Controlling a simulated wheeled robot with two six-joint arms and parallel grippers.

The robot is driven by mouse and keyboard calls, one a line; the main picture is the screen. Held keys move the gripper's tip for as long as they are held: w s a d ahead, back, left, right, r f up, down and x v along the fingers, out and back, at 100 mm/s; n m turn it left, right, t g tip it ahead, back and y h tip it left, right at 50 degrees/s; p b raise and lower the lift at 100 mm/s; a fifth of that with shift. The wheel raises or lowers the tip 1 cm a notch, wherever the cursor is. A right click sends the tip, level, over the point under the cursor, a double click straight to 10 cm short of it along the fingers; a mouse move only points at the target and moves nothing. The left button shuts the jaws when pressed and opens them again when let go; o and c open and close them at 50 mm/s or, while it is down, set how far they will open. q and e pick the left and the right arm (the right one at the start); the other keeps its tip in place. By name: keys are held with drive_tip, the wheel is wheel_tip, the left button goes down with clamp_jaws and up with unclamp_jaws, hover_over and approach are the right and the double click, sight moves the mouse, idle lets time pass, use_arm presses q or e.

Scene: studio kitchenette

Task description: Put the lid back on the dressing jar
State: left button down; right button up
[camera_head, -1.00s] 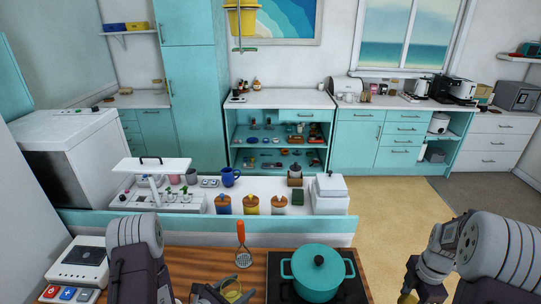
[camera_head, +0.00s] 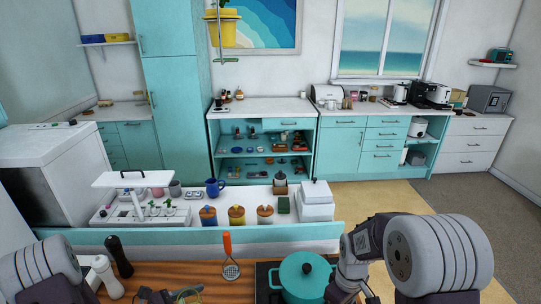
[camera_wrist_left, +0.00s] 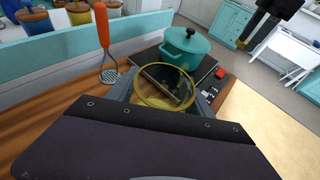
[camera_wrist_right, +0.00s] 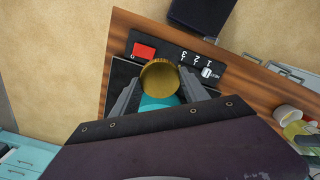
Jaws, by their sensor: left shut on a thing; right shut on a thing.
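My left gripper (camera_wrist_left: 165,100) is shut on the dressing jar (camera_wrist_left: 165,84), a clear jar with a yellowish rim and an open top. Both show low in the head view, where the jar (camera_head: 189,293) is cut by the bottom edge. My right gripper (camera_wrist_right: 160,95) is shut on a round gold lid (camera_wrist_right: 160,76). The lid (camera_wrist_left: 241,43) also shows in the left wrist view, at the tip of the right gripper, apart from the jar. The jar (camera_wrist_right: 298,130) is at the right edge of the right wrist view.
A teal lidded pot (camera_head: 306,274) stands on the black hob between the grippers. An orange-handled masher (camera_head: 229,257) is behind the jar. A dark bottle (camera_head: 119,257) and a white bottle (camera_head: 106,277) stand at left. A raised ledge (camera_head: 140,238) runs behind the counter.

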use_arm(q)
drive_tip(key=shift+s+d+f+m+g+h, duration=0.2)
drive_tip(key=shift+s+d+f+m+h, duration=0.05)
drive_tip(key=shift+s, duration=0.2)
drive_tip(key=shift+s+d+f+m+g+h, duration=0.2)
drive_tip(key=shift+s+m+h, duration=0.05)
drive_tip(key=shift+s, duration=0.15)
use_arm(e)
drive_tip(key=m, duration=0.4)
drive_tip(key=shift+s+f+m, duration=0.1)
drive_tip(key=shift+f+m, duration=0.05)
drive_tip(key=shift+m, duration=0.15)
use_arm(q)
drive_tip(key=shift+s+f, duration=0.1)
drive_tip(key=shift+f, duration=0.05)
use_arm(e)
drive_tip(key=m, duration=0.2)
drive_tip(key=shift+m, duration=0.3)
use_arm(q)
drive_tip(key=w+d+f+m+g+h, duration=0.1)
drive_tip(key=d+m+g+h, duration=0.1)
drive_tip(key=d+m+g, duration=0.6)
drive_tip(key=d+g, duration=0.1)
drive_tip(key=d, duration=0.5)
drive_tip(key=shift+w+d+f, duration=0.3)
drive_tip(key=shift+w+d, duration=0.05)
